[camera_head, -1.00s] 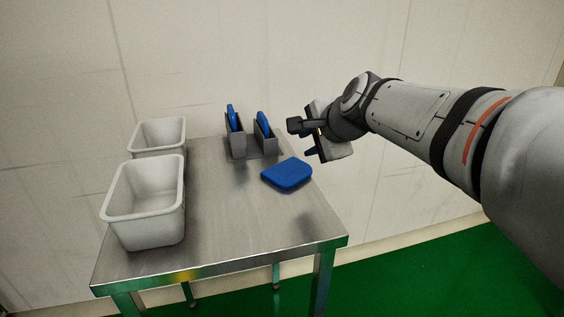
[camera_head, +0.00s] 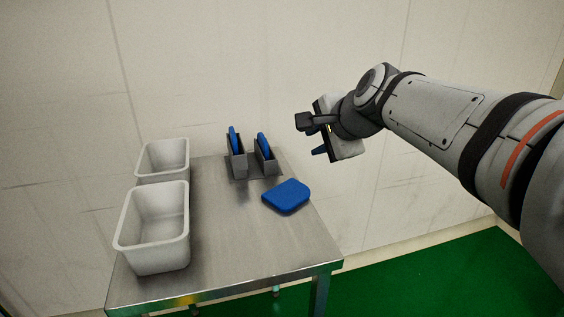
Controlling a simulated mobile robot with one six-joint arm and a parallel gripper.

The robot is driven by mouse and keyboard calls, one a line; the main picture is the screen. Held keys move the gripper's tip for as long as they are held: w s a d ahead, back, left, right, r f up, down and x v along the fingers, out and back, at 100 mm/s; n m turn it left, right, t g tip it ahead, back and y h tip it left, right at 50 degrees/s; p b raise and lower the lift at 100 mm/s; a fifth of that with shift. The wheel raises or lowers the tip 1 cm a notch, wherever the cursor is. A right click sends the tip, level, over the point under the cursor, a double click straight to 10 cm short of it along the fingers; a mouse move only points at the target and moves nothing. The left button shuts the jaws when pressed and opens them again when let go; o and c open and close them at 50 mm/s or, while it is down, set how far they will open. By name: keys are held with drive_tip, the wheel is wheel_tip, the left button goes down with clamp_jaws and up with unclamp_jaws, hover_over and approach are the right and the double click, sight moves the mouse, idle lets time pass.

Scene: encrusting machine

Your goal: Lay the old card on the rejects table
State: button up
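A blue card (camera_head: 287,196), a rounded slab, lies flat on the right side of a steel table (camera_head: 225,250). I cannot tell from its looks whether it is the old one. Two more blue cards, a left one (camera_head: 233,139) and a right one (camera_head: 264,147), stand upright in a grey two-slot rack (camera_head: 239,168) at the table's back. My gripper (camera_head: 309,137) is above and to the right of the lying card, apart from it. Its two dark fingers are spread with nothing visible between them.
Two white tubs stand along the table's left side, a front one (camera_head: 152,243) and a back one (camera_head: 163,158). The middle and front of the table top are clear. A pale wall (camera_head: 230,60) is behind, and green floor (camera_head: 440,275) lies to the right.

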drive_tip(key=s+d+r+n+g+h+p, duration=0.1)
drive_tip(key=s+d+n+g+h+p, duration=0.1)
drive_tip(key=s+n+p, duration=0.4)
drive_tip(key=s+d+r+n+g+h+p, duration=0.1)
drive_tip(key=s+d+n+g+p, duration=0.3)
drive_tip(key=s+p, duration=1)
drive_tip(key=d+n+h+p, duration=0.1)
drive_tip(key=d+n+p, duration=0.1)
drive_tip(key=shift+d+n, duration=0.15)
drive_tip(key=shift+n, duration=0.25)
drive_tip(key=shift+r, duration=0.1)
drive_tip(key=shift+w, duration=0.1)
